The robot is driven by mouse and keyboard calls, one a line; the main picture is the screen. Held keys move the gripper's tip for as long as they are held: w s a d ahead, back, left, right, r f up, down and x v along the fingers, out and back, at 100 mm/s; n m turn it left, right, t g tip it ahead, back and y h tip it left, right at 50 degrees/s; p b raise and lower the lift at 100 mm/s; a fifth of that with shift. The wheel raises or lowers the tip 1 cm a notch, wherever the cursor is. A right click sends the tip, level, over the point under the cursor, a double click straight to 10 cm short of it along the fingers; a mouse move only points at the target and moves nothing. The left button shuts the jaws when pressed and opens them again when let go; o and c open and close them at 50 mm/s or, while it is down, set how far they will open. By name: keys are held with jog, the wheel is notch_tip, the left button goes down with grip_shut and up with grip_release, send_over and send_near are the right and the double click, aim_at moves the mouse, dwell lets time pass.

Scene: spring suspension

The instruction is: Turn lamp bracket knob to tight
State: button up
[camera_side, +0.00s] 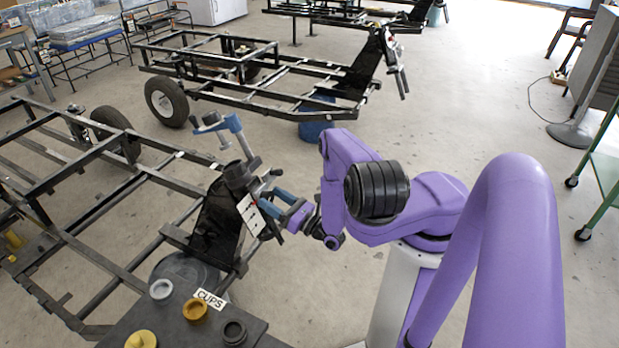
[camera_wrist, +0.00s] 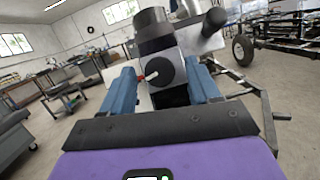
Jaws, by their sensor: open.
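The lamp bracket (camera_wrist: 152,28) is a dark grey block on the frame's upright post, ahead of my gripper in the wrist view. A round dark knob (camera_wrist: 163,70) faces me on it, with a small red and white pointer (camera_wrist: 148,77) aimed left. My gripper (camera_wrist: 162,78) is open, with one blue finger on each side of the knob. I cannot tell whether the fingers touch it. In the side view my gripper (camera_side: 275,203) is at the bracket (camera_side: 240,178), beside a white marked plate (camera_side: 250,214). The knob is not clear there.
A black metal frame (camera_side: 105,195) with wheels carries the post. A blue part (camera_side: 222,126) rises above the bracket. A dark bench with several cups (camera_side: 195,310) is in front. A dark handle (camera_wrist: 213,22) juts out at the bracket's right. A second frame (camera_side: 250,75) stands behind.

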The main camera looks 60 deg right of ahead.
jog(key=shift+d+n+y, duration=0.15)
jog(key=shift+n+y, duration=0.95)
jog(key=shift+n, duration=0.45)
jog(key=shift+d+n+y, duration=0.1)
jog(key=shift+n+y, duration=1)
jog(key=shift+n, duration=0.45)
